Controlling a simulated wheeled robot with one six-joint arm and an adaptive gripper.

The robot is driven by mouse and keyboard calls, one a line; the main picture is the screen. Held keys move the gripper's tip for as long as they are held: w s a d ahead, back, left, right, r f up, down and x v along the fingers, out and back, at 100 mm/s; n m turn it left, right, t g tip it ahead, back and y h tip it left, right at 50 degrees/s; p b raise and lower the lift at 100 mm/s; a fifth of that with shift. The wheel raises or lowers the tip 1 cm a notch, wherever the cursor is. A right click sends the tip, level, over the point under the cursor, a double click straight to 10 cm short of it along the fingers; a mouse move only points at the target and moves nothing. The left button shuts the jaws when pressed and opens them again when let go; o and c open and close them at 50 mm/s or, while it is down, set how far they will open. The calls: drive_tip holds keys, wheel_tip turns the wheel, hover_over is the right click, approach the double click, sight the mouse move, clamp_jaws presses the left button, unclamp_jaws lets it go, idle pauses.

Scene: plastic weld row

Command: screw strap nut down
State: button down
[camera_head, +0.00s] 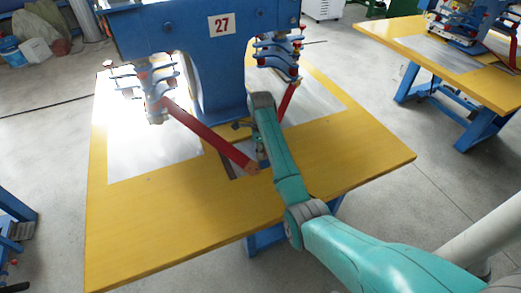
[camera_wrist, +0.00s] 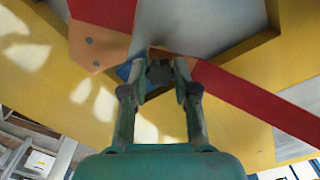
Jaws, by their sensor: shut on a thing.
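The strap nut (camera_wrist: 160,73) shows in the wrist view as a small dark rounded piece between the fingertips. My gripper (camera_wrist: 161,68) is shut on it, close to the orange end plate of a red strap. In the head view my gripper (camera_head: 262,152) is mostly hidden by my teal arm, near the table's middle. Another red strap (camera_wrist: 265,103) runs off to the right in the wrist view. The nut's thread and seat cannot be made out.
The blue machine (camera_head: 190,45) marked 27 stands over the yellow table (camera_head: 150,220), with clamp arms (camera_head: 280,55) on both sides. The table's front strip is clear. A second yellow table (camera_head: 470,85) stands at the right, beyond open floor.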

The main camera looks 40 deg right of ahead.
drive_tip(key=m, duration=0.6)
drive_tip(key=shift+m, duration=0.3)
drive_tip(key=shift+c, duration=2)
unclamp_jaws()
